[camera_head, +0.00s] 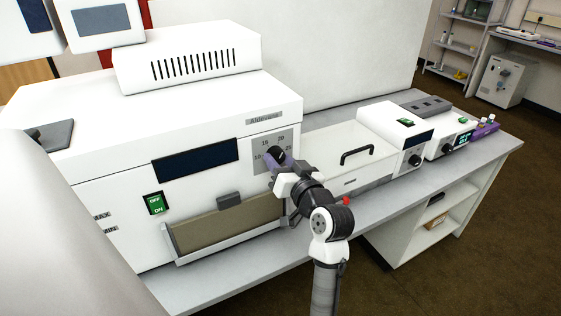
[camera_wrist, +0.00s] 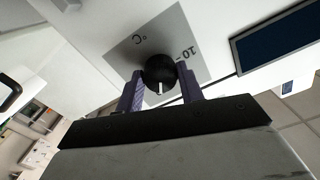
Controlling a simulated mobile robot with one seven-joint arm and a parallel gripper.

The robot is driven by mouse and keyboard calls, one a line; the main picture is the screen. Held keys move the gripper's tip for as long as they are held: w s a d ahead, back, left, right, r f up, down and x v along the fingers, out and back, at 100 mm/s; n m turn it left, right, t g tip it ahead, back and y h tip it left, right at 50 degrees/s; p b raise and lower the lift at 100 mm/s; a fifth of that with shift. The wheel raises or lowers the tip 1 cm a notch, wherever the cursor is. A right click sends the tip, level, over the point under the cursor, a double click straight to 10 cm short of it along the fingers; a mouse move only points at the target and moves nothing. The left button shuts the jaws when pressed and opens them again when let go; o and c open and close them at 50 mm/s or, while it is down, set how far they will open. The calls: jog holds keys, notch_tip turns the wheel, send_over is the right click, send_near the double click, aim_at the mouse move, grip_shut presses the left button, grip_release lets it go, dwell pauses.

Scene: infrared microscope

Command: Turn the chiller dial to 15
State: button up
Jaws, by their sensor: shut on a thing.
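The chiller (camera_head: 215,140) is a large white box on the bench, with a dark blank display and a green OFF/ON switch (camera_head: 154,203) on its front. In the wrist view the dial (camera_wrist: 159,72) has a pale pointer line, and the plate shows "10" and "°C". My gripper (camera_wrist: 161,86) has its purple fingers on both sides of the dial, shut on it. In the head view my gripper (camera_head: 279,163) hides the dial's lower part and its pointer.
To the right on the bench (camera_head: 350,215) stand a clear-lidded bath (camera_head: 345,160) with a black handle and more white instruments (camera_head: 397,132). Open floor lies at the front right.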

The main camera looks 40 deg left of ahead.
jog(key=shift+f+n+b, duration=0.15)
jog(key=shift+n+b, duration=0.15)
jog(key=shift+b, duration=0.15)
jog(key=shift+n+b, duration=0.5)
jog(key=shift+b, duration=0.2)
jog(key=n+b, duration=0.3)
jog(key=b, duration=0.1)
jog(key=shift+w+f, duration=0.1)
jog(key=shift+f, duration=0.05)
jog(key=n+b, duration=0.4)
jog(key=shift+n, duration=0.3)
jog(key=shift+r+n+b, duration=0.25)
jog(key=shift+n+b, duration=0.9)
jog(key=shift+n, duration=0.15)
jog(key=o, duration=1)
